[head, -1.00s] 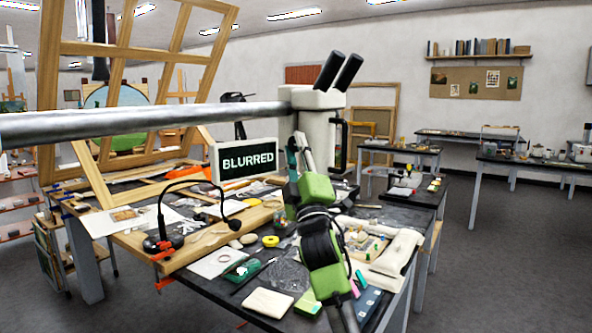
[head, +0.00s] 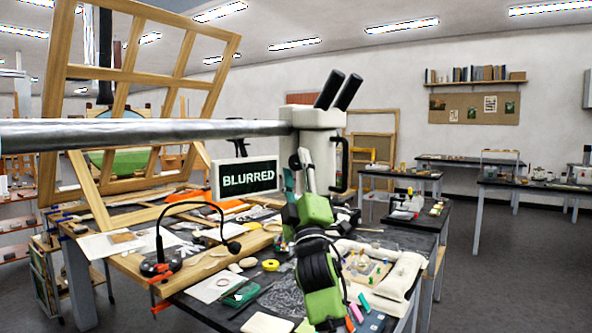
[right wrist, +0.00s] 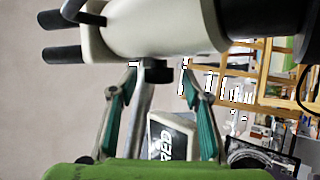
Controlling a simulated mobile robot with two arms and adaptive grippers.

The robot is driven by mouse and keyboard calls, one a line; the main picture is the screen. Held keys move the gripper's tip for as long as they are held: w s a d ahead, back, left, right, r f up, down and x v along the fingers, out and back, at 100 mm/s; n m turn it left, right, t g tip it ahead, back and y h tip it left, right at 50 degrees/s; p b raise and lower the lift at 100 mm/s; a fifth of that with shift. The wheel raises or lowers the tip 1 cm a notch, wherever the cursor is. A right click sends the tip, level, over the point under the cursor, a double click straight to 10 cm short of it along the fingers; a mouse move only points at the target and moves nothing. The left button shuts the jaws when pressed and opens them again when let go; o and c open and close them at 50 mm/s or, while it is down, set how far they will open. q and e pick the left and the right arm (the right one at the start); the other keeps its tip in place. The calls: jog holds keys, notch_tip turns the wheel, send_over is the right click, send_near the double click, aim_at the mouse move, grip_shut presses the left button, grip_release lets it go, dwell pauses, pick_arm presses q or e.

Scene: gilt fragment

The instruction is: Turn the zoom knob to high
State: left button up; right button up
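The white microscope (head: 322,118) with two black eyepieces hangs on a thick grey boom (head: 150,131). A sign beside it (head: 245,177) reads BLURRED. My right gripper (head: 300,166) is in front of the microscope body, below the eyepieces. In the right wrist view the white body (right wrist: 160,25) lies across the top. A small dark knob (right wrist: 157,71) sticks out from it. The right gripper's two teal-padded fingers (right wrist: 160,80) are apart on either side of the knob, with gaps showing. The knob's markings cannot be read. My left gripper is not in view.
The dark worktable (head: 240,312) is cluttered below the microscope. A black lamp (head: 162,265) with a bent neck stands at the left. A large wooden frame (head: 58,110) leans behind it. A padded white tray (head: 398,285) lies at the right. Open floor (head: 500,275) is farther right.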

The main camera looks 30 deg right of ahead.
jog(key=shift+s, duration=0.1)
jog(key=v, duration=1.2)
jog(key=shift+r, duration=0.1)
